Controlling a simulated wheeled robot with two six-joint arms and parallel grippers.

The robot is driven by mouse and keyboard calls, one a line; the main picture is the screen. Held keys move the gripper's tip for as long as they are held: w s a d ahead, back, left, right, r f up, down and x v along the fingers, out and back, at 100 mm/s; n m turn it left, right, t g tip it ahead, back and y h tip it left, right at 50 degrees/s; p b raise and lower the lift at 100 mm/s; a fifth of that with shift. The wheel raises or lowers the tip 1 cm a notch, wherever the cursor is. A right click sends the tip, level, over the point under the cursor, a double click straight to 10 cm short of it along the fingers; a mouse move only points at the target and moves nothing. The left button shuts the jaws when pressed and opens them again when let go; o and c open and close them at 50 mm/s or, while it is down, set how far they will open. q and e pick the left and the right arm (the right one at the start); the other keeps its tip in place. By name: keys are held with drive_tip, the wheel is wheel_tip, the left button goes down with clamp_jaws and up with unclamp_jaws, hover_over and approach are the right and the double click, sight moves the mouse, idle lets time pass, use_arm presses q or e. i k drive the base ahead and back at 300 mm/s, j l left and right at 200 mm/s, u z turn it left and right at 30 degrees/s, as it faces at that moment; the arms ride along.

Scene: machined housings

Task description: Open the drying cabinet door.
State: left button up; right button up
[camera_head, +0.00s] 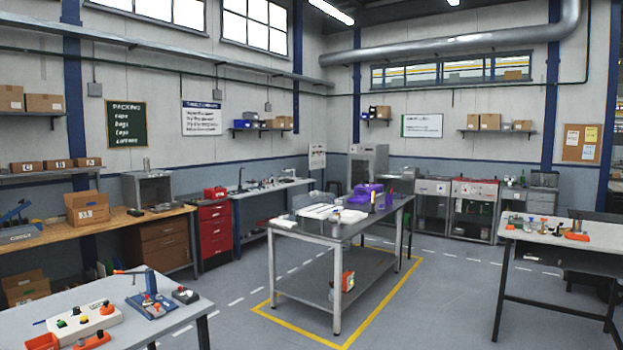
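I cannot tell for sure which thing is the drying cabinet. A tall grey metal cabinet (368,163) stands at the back wall, just right of the room's corner. Its lower part is hidden behind the middle table, and whether its door is open or shut is too small to tell. A smaller grey metal box-shaped unit (148,188) stands on the wooden bench at the left; its front looks like a recessed or glazed face. Neither of my grippers shows in the view.
A steel table (335,222) with purple items stands mid-room inside yellow floor lines. A white table (190,313) with fixtures is at the front left, another (540,236) at the right. A red drawer unit (214,230) stands by the left wall. Grey floor (440,300) is clear between the tables.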

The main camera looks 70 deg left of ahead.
sight(371, 158)
drive_tip(key=u, duration=1.9)
drive_tip(key=i+l+z, duration=0.4)
drive_tip(key=i, duration=0.25)
drive_tip(key=i+l+z, duration=0.1)
drive_tip(key=i+z, duration=0.25)
drive_tip(key=i, duration=3.1)
drive_tip(key=i+j+u, duration=0.15)
drive_tip(key=i+u, duration=0.2)
drive_tip(key=i, duration=0.25)
drive_tip(key=i+u, duration=0.35)
drive_tip(key=i, duration=0.25)
drive_tip(key=i+l+u, duration=0.3)
drive_tip(key=i, duration=0.3)
drive_tip(key=i+z, duration=0.15)
drive_tip(key=i, duration=0.3)
drive_tip(key=i+j+z, duration=0.15)
drive_tip(key=i, duration=0.3)
drive_tip(key=i+z, duration=0.15)
drive_tip(key=i, duration=0.3)
drive_tip(key=i+j+z, duration=0.15)
drive_tip(key=i, duration=0.3)
drive_tip(key=i+l+z, duration=0.1)
drive_tip(key=i+z, duration=0.15)
drive_tip(key=i, duration=0.65)
drive_tip(key=i+j+z, duration=0.1)
drive_tip(key=i+z, duration=0.2)
drive_tip(key=i, duration=0.6)
